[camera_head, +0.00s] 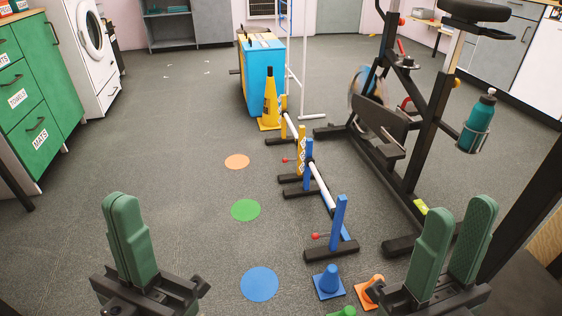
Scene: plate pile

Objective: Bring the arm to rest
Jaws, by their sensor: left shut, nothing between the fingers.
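My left gripper (130,240) is at the lower left, raised above the grey floor. Its two green fingers are together with nothing between them. My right gripper (449,250) is at the lower right. Its two green fingers stand apart, and I see nothing held between them. It overlaps the view of the exercise bike's foot and an orange cone. Both grippers point up and away from me. The wrists are partly cut off by the bottom edge.
Blue (260,284), green (246,210) and orange (237,162) discs lie on the floor. Low hurdles (338,225) and small cones (328,281) stand right of them. An exercise bike (420,130) stands at right, green drawers (38,95) at left. The left-middle floor is clear.

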